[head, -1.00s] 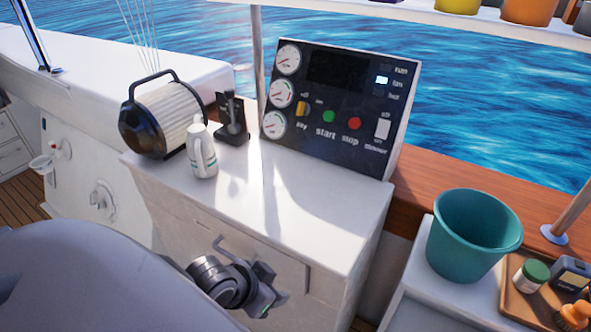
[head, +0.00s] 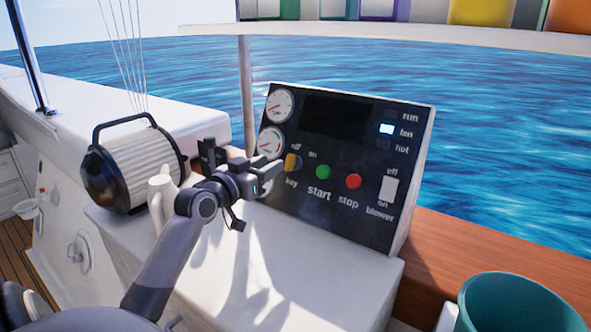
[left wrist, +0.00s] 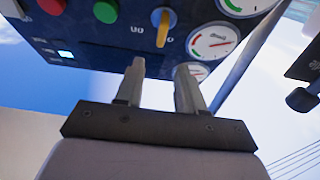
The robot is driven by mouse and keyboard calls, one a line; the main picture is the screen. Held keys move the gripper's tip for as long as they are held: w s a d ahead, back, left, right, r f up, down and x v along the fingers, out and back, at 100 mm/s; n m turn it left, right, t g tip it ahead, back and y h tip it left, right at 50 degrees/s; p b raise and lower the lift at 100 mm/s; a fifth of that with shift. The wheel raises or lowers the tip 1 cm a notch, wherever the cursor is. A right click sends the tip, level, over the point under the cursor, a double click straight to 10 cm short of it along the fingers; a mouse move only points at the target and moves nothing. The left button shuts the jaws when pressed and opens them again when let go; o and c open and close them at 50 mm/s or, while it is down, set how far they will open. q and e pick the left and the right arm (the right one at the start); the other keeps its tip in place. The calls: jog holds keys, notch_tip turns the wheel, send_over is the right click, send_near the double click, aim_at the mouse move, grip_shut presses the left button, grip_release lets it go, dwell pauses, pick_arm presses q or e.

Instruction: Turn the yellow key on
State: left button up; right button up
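The yellow key (head: 292,162) is on the black control panel (head: 340,165), left of the green start button, between the "off" and "on" labels. In the left wrist view the key (left wrist: 162,28) stands out from its round grey base, a little beyond and above the fingertips. My left gripper (head: 268,170) is raised in front of the panel, just left of the key in the head view. In the left wrist view its two fingers (left wrist: 163,72) are apart with nothing between them. They look short of the key; contact is not visible. My right gripper is out of view.
The green start button (head: 323,172), red stop button (head: 353,181) and white blower switch (head: 388,189) are right of the key. A teal bucket (head: 520,305) is at lower right.

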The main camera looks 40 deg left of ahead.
aim_at(288, 156)
pick_arm(q)
jog(key=shift+w+a+f, duration=0.1)
jog(key=shift+w, duration=1.1)
jog(key=shift+w+a+f, duration=0.1)
jog(key=shift+w+a, duration=0.05)
jog(key=shift+w, duration=1.05)
jog(key=shift+w+a+f, duration=0.1)
jog(key=shift+w, duration=1.1)
grip_shut()
